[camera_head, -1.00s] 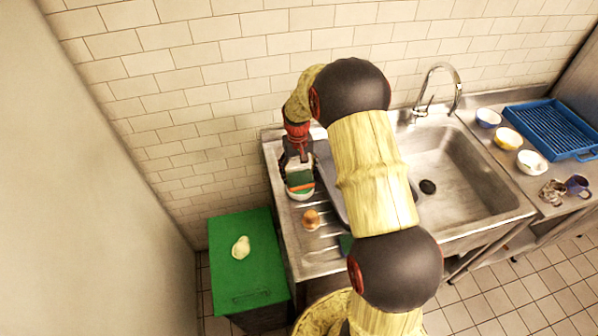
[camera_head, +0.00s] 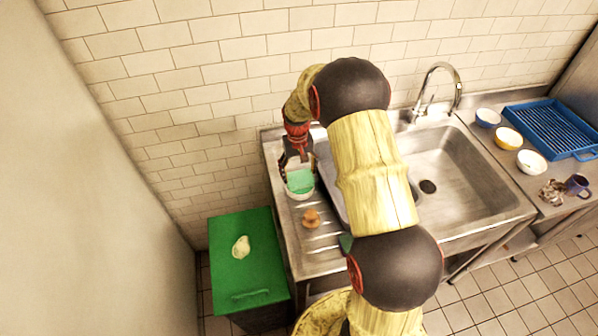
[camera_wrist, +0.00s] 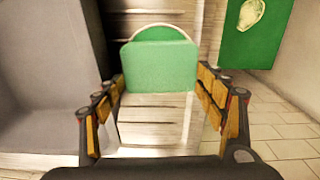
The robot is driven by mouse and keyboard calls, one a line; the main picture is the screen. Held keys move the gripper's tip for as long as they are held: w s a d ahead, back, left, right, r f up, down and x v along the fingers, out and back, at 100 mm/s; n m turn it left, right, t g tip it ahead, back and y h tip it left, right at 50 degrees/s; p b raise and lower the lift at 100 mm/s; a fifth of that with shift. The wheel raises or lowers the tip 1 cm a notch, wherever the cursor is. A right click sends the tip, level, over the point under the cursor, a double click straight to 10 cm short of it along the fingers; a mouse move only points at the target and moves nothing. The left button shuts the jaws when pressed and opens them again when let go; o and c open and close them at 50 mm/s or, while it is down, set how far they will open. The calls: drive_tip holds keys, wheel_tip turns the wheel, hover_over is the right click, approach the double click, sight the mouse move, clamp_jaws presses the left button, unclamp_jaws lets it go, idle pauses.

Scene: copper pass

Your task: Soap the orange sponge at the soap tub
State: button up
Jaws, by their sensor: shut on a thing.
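The soap tub (camera_head: 301,196) is a small white round bowl on the left part of the metal drainboard. My gripper (camera_head: 298,160) points down over it, shut on the sponge (camera_head: 300,180), which shows a bright green face at the tub's mouth. The curved rim of the tub (camera_wrist: 160,28) shows just behind the slab.
The sink (camera_head: 450,190) and tap (camera_head: 440,85) are right of my arm. Bowls (camera_head: 508,138) and a blue rack (camera_head: 553,130) stand farther right. A green-lidded bin (camera_head: 258,265) is at lower left.

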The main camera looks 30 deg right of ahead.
sight(299, 175)
drive_tip(key=shift+r+p, duration=2.1)
drive_tip(key=shift+r, duration=1.4)
drive_tip(key=shift+s+f, duration=0.1)
